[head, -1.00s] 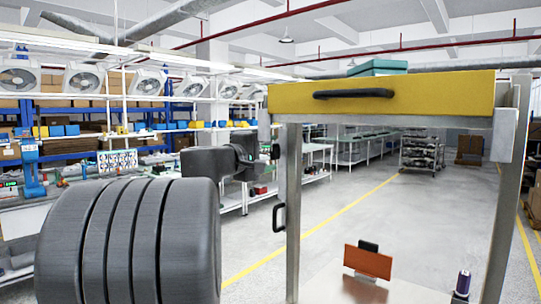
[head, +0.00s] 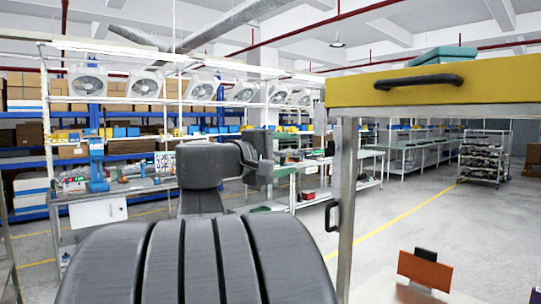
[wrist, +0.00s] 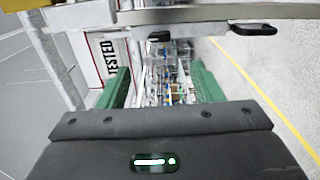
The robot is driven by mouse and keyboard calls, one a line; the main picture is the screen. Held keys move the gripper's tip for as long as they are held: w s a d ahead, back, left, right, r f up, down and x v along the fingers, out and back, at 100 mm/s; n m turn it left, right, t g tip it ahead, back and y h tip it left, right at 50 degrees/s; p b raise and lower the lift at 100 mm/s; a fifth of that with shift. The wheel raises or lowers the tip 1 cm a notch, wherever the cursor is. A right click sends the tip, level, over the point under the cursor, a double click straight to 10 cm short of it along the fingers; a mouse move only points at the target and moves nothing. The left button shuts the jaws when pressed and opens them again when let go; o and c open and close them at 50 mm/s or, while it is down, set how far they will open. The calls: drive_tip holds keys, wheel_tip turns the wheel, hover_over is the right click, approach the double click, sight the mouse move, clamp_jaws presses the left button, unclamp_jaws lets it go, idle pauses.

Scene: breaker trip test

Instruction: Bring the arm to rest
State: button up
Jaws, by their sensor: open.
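My gripper (wrist: 163,88) shows in the wrist view with its two green fingers apart and nothing between them. The fingers point away from the wrist camera, toward the aisle and shelving behind. In the head view my dark grey arm is folded in the lower middle, with the wrist end just left of the yellow-fronted cart (head: 400,89). The fingers cannot be made out in the head view. In the wrist view a metal bar (wrist: 200,14) and a black handle (wrist: 253,29) are beyond the fingers at the top.
The cart stands at right, with a teal case (head: 443,57) on top and an orange plate (head: 424,270) lower down. A workbench (head: 99,212) is at left. A white "TESTED" panel (wrist: 110,57) shows at left in the wrist view. Open floor (head: 470,215) lies right.

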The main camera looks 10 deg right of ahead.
sight(327, 149)
drive_tip(key=p+x, duration=0.3)
drive_tip(key=x, duration=1.1)
drive_tip(key=shift+a, duration=0.1)
